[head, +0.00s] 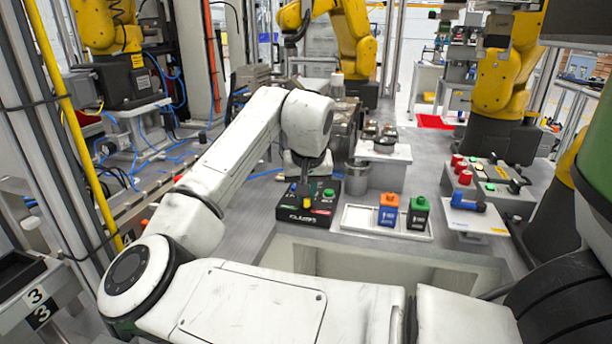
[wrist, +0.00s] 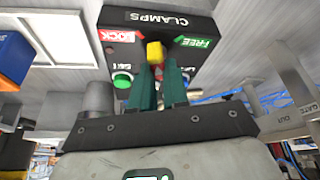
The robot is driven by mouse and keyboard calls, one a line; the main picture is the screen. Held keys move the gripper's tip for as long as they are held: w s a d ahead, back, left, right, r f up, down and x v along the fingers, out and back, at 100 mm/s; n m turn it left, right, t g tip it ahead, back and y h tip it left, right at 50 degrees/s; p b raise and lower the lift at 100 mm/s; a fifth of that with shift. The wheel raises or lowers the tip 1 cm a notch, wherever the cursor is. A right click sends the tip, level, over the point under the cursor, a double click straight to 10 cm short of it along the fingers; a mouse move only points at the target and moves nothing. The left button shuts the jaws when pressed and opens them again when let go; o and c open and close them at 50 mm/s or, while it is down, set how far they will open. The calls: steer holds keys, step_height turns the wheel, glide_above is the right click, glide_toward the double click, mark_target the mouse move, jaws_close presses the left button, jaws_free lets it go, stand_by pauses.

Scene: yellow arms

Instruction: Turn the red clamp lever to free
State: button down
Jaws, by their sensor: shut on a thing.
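The black clamp box (head: 300,216) stands on the grey bench, with CLAMPS on its front face. It also shows in the wrist view (wrist: 135,17), with a red LOCK label (wrist: 117,36) at left and a green FREE label (wrist: 195,41) at right. The lever's yellow tip (wrist: 155,52) sits about midway between the two labels, and it shows in the head view (head: 308,203). A little red shows below the tip; the fingers hide most of the lever. My gripper (wrist: 158,72) is shut on the lever, one teal finger on each side.
A green button (wrist: 122,79) is on the box beside my fingers. A metal cup (head: 356,178) stands close behind. Open bench lies left of the box.

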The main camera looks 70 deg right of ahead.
steer(key=m+g+p, duration=0.1)
steer(key=m+p, duration=0.1)
steer(key=m, duration=0.1)
steer(key=m+g+p, duration=0.1)
steer(key=m+p, duration=0.2)
steer(key=shift+s+r+m+g, duration=0.1)
steer(key=shift+r+m+g, duration=0.05)
steer(key=shift+m+g, duration=0.15)
steer(key=m+g+p, duration=0.1)
steer(key=m+p, duration=0.1)
steer(key=m, duration=0.1)
steer(key=shift+m+g+y+p, duration=0.3)
steer(key=shift+m+g+p, duration=0.25)
steer(key=shift+m, duration=1.05)
steer(key=shift+f, duration=0.2)
steer(key=c, duration=1.1)
jaws_free()
steer(key=shift+r, duration=0.1)
steer(key=v, duration=1)
steer(key=shift+r, duration=0.3)
